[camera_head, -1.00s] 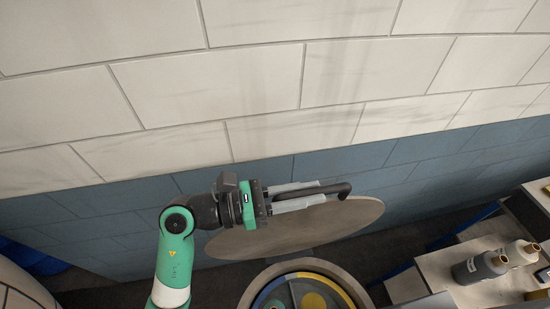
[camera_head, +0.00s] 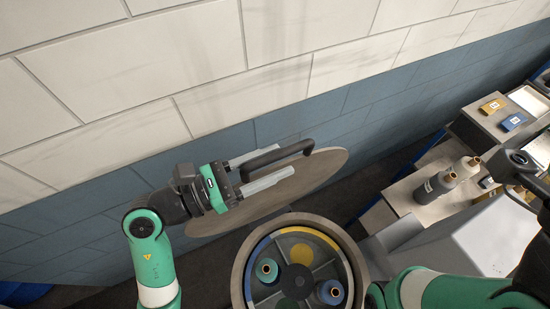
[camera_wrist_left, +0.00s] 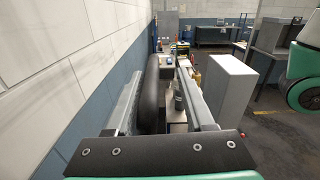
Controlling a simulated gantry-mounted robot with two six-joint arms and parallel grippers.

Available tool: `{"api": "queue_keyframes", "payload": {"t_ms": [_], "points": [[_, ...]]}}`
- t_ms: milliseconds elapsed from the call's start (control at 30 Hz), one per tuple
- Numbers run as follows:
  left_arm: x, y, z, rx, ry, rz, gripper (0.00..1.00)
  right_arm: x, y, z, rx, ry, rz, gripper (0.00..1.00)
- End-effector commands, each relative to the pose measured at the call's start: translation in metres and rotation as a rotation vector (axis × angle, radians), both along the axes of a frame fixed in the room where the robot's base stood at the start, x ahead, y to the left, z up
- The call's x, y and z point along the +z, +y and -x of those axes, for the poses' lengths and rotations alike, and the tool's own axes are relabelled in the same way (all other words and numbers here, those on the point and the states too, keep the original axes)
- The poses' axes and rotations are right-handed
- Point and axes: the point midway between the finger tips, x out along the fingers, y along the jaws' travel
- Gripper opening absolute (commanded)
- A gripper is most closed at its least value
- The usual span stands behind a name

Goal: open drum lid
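The drum lid (camera_head: 225,217) is a flat grey-brown disc, raised and tilted steeply at the back of the drum. A dark bar handle (camera_head: 283,156) stands out from its face. The round drum (camera_head: 239,283) below is uncovered. My left gripper (camera_head: 280,163) has its two pale fingers apart, one on each side of the handle. In the left wrist view the handle (camera_wrist_left: 151,95) lies between the fingers, nearer the left one, with a gap to the right one. My right arm shows at the lower right, but its fingertips cannot be made out.
Inside the drum are coloured sectors and spools, one green (camera_head: 267,270) and one blue (camera_head: 331,292). A bench at the right holds a dark bottle (camera_head: 434,187) and a white bottle (camera_head: 462,168). Yellow (camera_head: 492,106) and blue (camera_head: 514,121) boxes sit farther back. A tiled wall stands close behind the lid.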

Motion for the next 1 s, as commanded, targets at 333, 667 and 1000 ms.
{"api": "queue_keyframes", "payload": {"t_ms": [333,667,1000], "points": [[-0.003,0.067,0.039,0.008,-0.002,-0.001,0.52,-0.017,0.000,0.000,0.000,0.000,0.000,0.00],[0.000,0.093,0.057,0.002,-0.002,0.000,0.52,-0.022,0.000,0.000,0.000,0.000,0.000,0.00],[0.000,0.092,0.057,0.002,-0.002,-0.001,0.52,-0.021,0.000,0.000,0.000,0.000,0.000,0.00]]}}
